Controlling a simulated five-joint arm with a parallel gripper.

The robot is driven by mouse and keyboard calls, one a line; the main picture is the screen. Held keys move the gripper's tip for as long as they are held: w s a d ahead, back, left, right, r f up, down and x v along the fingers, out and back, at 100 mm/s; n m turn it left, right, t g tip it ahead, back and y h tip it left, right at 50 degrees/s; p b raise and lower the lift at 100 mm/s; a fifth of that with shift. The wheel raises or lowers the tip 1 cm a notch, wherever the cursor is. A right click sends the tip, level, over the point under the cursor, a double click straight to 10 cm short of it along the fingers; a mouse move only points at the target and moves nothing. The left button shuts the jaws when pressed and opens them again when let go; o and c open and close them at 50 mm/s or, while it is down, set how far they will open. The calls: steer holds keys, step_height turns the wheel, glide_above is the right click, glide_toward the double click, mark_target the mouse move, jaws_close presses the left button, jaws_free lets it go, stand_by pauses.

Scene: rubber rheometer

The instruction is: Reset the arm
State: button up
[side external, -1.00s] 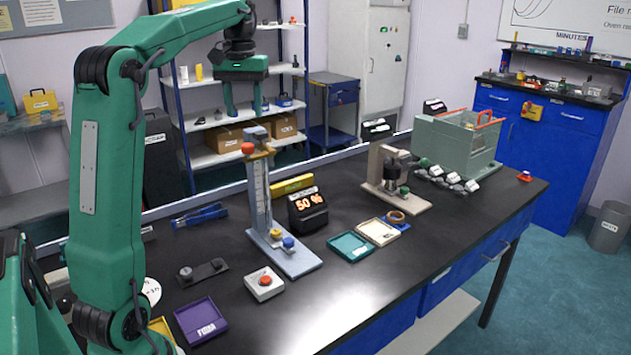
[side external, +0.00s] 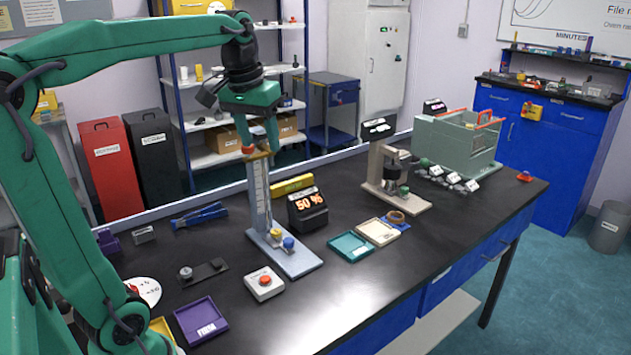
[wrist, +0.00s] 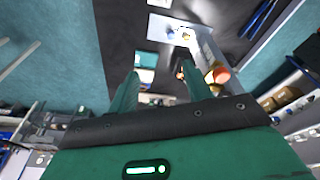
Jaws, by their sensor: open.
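My gripper (side external: 259,140) points down at the head of a tall instrument with a clear graduated column (side external: 259,195) and a pale blue base. Its green fingers are apart, and they also show spread in the wrist view (wrist: 162,88). An orange-red knob (side external: 249,149) at the top of the column is close to the left finger in the side view. In the wrist view the orange knob (wrist: 219,74) lies just right of the right finger, outside the gap. I cannot tell whether a finger touches the instrument. The gripper partly hides the instrument's head.
A red-button box (side external: 264,283), a purple tray (side external: 201,320) and a teal tray (side external: 350,246) lie in front. A beige press-like instrument (side external: 395,180) stands further right. The front right of the black bench is clear.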

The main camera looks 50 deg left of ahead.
steer(key=s+d+f+m+t, duration=0.3)
steer(key=s+d+f+m, duration=0.2)
steer(key=s+d+f, duration=0.5)
steer(key=shift+s+d+f+h, duration=0.2)
steer(key=shift+d+f+h, duration=0.2)
steer(key=shift+d+f, duration=0.25)
